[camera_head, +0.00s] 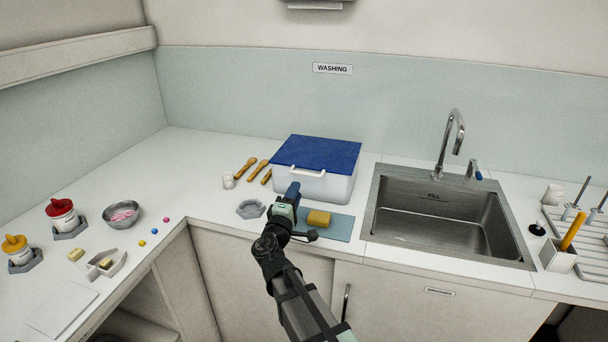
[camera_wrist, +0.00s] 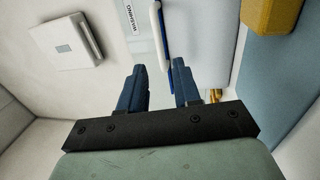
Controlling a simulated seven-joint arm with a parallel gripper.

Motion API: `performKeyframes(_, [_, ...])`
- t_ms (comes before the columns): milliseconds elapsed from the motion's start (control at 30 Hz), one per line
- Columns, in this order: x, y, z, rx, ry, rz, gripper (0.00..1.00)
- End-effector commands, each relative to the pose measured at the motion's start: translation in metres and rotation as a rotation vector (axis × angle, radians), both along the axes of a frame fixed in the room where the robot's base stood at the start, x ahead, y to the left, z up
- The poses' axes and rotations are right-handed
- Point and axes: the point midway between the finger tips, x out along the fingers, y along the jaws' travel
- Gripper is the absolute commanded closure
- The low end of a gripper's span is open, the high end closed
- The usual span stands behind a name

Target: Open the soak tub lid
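The soak tub (camera_head: 325,187) is a translucent white box on the counter. Its blue lid (camera_head: 316,152) lies flat and closed on top, with a white handle (camera_head: 308,172) at the front edge. My gripper (camera_head: 293,187) is in front of the tub, just below the handle in the head view. In the wrist view my gripper (camera_wrist: 158,64) has its two dark blue fingers apart with nothing between them. The lid's edge (camera_wrist: 166,45) and the handle (camera_wrist: 155,15) show beyond the fingertips. I cannot tell the exact distance to the handle.
A yellow sponge (camera_head: 319,217) lies on a blue mat (camera_head: 340,228) right of my gripper. A grey hexagonal holder (camera_head: 250,209), wooden utensils (camera_head: 246,168) and a small jar (camera_head: 228,181) are left of the tub. The sink (camera_head: 440,216) is to the right.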

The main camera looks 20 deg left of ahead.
Motion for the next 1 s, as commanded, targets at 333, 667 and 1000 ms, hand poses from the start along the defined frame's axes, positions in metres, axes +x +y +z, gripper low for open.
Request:
performKeyframes(333, [0.062, 0.001, 0.011, 0.000, 0.000, -0.002, 0.68])
performKeyframes(667, [0.091, 0.001, 0.016, -0.001, 0.001, 0.000, 0.68])
performKeyframes(1000, [0.093, 0.000, 0.017, 0.000, 0.001, 0.000, 0.68])
